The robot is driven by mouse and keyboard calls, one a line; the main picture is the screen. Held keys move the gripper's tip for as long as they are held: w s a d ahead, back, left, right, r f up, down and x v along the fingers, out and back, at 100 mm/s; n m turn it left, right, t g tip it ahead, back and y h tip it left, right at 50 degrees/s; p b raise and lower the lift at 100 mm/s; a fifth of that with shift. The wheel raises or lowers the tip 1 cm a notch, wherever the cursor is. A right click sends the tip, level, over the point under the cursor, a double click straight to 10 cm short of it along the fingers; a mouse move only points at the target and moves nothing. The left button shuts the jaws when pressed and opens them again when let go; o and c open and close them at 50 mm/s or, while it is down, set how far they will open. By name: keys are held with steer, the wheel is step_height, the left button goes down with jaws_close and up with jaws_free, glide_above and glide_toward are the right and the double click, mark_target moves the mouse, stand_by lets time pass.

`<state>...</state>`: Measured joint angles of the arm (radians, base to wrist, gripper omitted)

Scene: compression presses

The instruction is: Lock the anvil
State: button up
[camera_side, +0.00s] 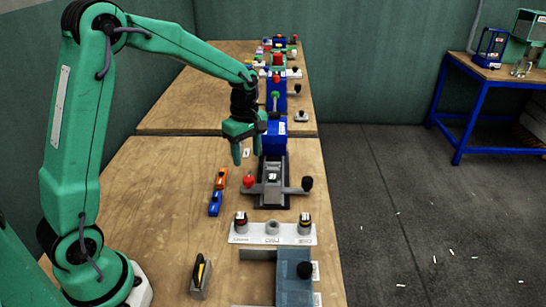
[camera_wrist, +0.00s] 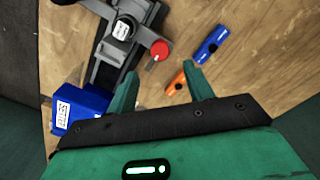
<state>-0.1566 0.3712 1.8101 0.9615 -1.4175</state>
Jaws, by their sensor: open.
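The press (camera_side: 274,138) has a blue head and a dark grey base in the middle of the near table. A grey block with a white label, probably the anvil (camera_side: 271,178), sits on the base; it also shows in the wrist view (camera_wrist: 121,31). A red knob (camera_side: 248,181) is on its left and a black knob (camera_side: 307,184) on its right. The red knob also shows in the wrist view (camera_wrist: 160,50). My gripper (camera_side: 247,156) is open and empty, above and just behind the red knob. In the wrist view its fingertips (camera_wrist: 160,76) lie below the red knob, apart from it.
An orange piece (camera_side: 221,178) and a blue piece (camera_side: 215,204) lie left of the press. A white holder (camera_side: 272,236) with knobbed parts stands in front. A grey-blue device (camera_side: 292,275) is nearer still. More devices fill the far table. Bare wood is free at left.

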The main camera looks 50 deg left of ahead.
mark_target(248, 178)
steer(key=shift+f, duration=0.15)
steer(key=shift+f, duration=3.75)
steer(key=c, duration=1)
